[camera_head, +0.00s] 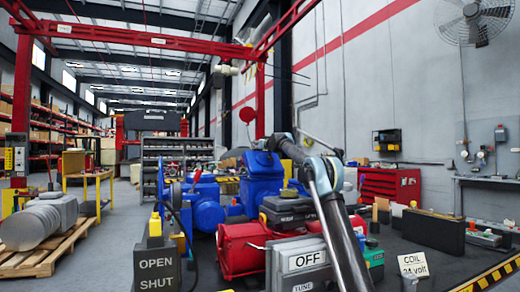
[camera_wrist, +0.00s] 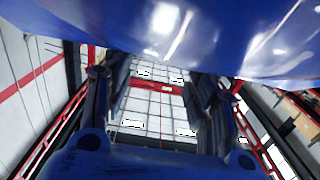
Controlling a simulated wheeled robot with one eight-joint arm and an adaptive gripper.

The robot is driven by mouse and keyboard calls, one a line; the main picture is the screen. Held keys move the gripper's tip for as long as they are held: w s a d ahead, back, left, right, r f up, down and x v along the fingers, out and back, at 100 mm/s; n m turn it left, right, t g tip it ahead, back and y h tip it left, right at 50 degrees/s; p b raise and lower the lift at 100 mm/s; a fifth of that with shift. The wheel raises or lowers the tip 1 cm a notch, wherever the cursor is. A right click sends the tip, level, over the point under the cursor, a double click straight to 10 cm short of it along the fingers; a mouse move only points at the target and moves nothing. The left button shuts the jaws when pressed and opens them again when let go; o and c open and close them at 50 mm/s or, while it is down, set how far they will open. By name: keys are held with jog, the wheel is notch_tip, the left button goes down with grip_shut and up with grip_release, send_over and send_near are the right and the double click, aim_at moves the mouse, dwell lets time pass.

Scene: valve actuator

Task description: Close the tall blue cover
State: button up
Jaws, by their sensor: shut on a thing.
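The tall blue cover (camera_head: 260,172) stands at the middle of the head view, above the blue and red machinery. My arm reaches up from the bottom right, and my gripper (camera_head: 284,148) is at the cover's upper right side. The gripper is small there and its fingertips are hidden. In the wrist view, a glossy blue surface, apparently the cover (camera_wrist: 160,35), fills the top. The two dark fingers of my gripper (camera_wrist: 158,85) stand apart and reach toward it, shut on the cover. The exact contact is hidden.
A red tank (camera_head: 238,250), a grey box marked OFF (camera_head: 305,262) and an OPEN/SHUT sign (camera_head: 157,268) stand in front. A blue rounded housing (camera_head: 206,212) is left of the cover. A red tool cabinet (camera_head: 388,184) stands behind at right. Open floor lies left.

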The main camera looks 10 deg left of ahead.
jog(key=shift+w+d, duration=0.1)
jog(key=shift+d, duration=0.05)
jog(key=o, duration=1.5)
jog(key=shift+o, duration=0.2)
jog(key=v, duration=1.2)
